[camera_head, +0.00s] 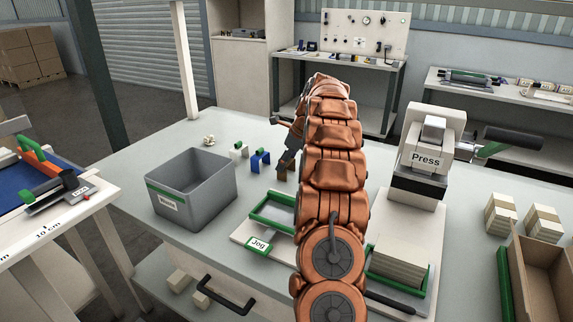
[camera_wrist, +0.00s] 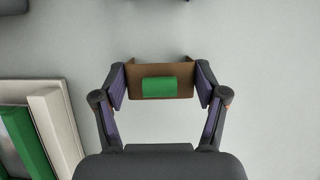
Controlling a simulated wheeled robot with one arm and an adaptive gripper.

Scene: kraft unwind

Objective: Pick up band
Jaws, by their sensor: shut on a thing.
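My gripper (camera_head: 287,160) is over the table, left of my arm. In the wrist view my gripper (camera_wrist: 161,80) has its two fingers against the ends of a brown band (camera_wrist: 184,92) with a green block on its face. The band also shows in the head view (camera_head: 281,174), partly hidden by the gripper. I cannot tell whether it touches the table. A blue band with a green top (camera_head: 260,161) and a white one with a green top (camera_head: 239,152) stand to its left.
A grey bin (camera_head: 218,187) labelled "Waste" stands to the left. A green-edged tray labelled "Jog" (camera_head: 259,245) is in front, partly behind my arm. The press (camera_head: 426,158) stands right of my arm. A cardboard box (camera_head: 545,283) is at the right edge.

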